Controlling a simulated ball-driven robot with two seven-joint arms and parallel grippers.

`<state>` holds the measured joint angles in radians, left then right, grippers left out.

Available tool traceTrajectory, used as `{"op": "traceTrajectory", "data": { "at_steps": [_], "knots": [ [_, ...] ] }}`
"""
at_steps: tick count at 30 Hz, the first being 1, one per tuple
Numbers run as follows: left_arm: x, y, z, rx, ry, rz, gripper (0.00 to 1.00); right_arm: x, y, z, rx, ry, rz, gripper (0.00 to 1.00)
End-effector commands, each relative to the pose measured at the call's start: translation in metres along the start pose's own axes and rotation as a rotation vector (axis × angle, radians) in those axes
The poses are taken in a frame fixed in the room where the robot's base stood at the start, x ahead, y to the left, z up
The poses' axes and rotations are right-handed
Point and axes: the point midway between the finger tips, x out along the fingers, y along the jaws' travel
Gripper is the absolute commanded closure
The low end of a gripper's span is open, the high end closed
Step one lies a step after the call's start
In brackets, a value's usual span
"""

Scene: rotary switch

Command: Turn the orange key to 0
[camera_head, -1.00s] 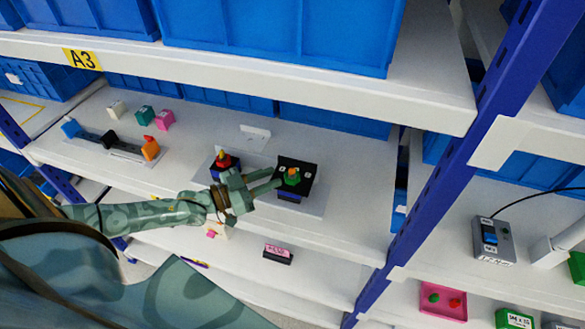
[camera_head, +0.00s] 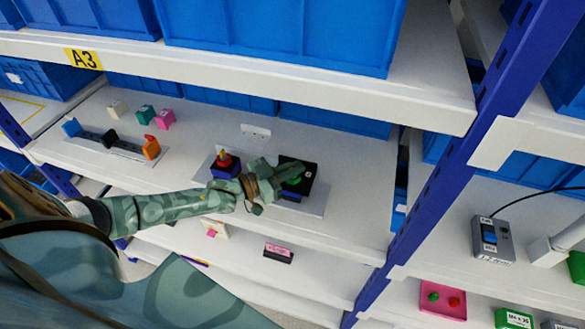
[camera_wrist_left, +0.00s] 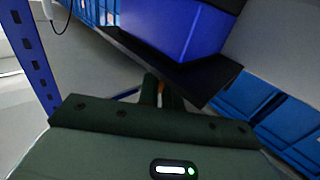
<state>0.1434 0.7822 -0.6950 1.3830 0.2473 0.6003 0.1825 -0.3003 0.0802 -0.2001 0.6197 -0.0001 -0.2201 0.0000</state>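The rotary switch is a black-topped box (camera_head: 297,164) with a blue lower part, on a pale plate on the middle shelf. My left gripper (camera_head: 290,177) reaches over its top from the left and hides most of the knob; some green shows by the fingertips. In the left wrist view my two dark fingers (camera_wrist_left: 161,94) stand close together. The 0 mark and the key's angle are hidden. My right gripper is not in view.
A red-and-blue switch (camera_head: 226,166) stands just left of the black one, close to my left wrist. Several coloured blocks and a rail (camera_head: 118,147) lie farther left. A blue upright (camera_head: 430,190) rises to the right. An upper shelf (camera_head: 240,65) overhangs the back.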

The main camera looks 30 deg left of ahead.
Motion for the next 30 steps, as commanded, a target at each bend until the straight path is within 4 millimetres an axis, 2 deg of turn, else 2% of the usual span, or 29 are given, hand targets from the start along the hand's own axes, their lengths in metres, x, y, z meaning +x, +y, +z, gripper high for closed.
{"op": "traceTrajectory", "data": {
  "at_steps": [5,11,21,30],
  "knots": [
    [0.0,0.001,-0.001,-0.002,0.0,-0.016,1.0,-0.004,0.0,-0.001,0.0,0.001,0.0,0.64],
    [0.0,0.001,-0.003,-0.007,0.0,-0.097,1.0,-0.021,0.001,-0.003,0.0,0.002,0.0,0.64],
    [0.0,0.002,-0.004,-0.011,0.0,-0.367,1.0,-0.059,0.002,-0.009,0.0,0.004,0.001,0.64],
    [0.0,0.002,-0.001,-0.009,0.0,-0.6,1.0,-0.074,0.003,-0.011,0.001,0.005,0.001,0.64]
  ]
}}
